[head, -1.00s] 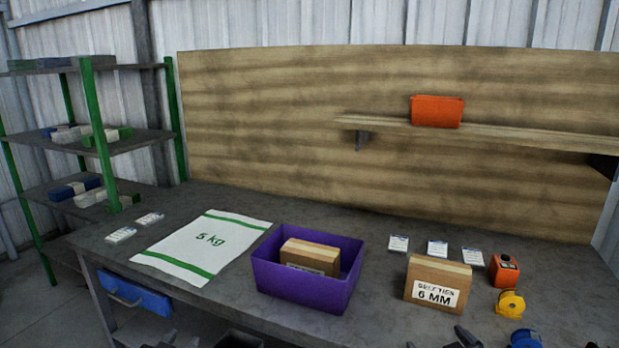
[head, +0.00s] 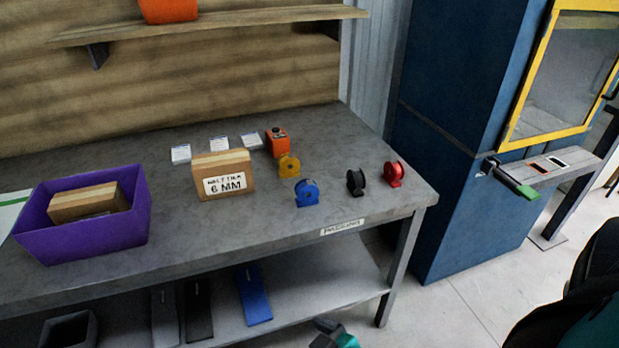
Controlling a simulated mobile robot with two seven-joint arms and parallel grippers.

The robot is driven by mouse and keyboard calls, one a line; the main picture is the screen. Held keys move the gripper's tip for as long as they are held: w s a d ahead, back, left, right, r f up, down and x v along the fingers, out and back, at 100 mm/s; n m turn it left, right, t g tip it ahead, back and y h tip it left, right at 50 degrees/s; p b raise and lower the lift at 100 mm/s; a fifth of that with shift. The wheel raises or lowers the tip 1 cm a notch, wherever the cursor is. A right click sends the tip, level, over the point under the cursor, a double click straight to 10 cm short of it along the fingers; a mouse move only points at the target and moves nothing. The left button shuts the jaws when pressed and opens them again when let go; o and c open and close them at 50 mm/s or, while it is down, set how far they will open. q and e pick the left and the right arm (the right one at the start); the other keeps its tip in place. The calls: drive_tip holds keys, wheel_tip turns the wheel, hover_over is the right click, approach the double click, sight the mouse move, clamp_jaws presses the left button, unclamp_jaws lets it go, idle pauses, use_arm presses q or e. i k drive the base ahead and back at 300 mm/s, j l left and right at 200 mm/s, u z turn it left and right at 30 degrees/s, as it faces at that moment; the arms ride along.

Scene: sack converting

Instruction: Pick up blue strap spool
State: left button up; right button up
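The blue strap spool (head: 307,193) stands upright on the grey workbench (head: 345,165), near its front edge. It is right of the cardboard box marked 6 MM and in front of a yellow spool (head: 289,166). A black spool (head: 355,182) and a red spool (head: 393,174) stand to its right. Nothing touches the blue spool. A dark and teal part, seemingly my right gripper (head: 334,336), shows at the bottom edge, below and well apart from the spool; its fingers are too cut off to read. My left gripper is out of view.
A purple bin (head: 82,238) holding a box is farther left. A lower shelf (head: 300,285) runs under the bench. A blue cabinet (head: 450,130) stands right.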

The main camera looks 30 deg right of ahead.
sight(307, 191)
drive_tip(key=z, duration=1.05)
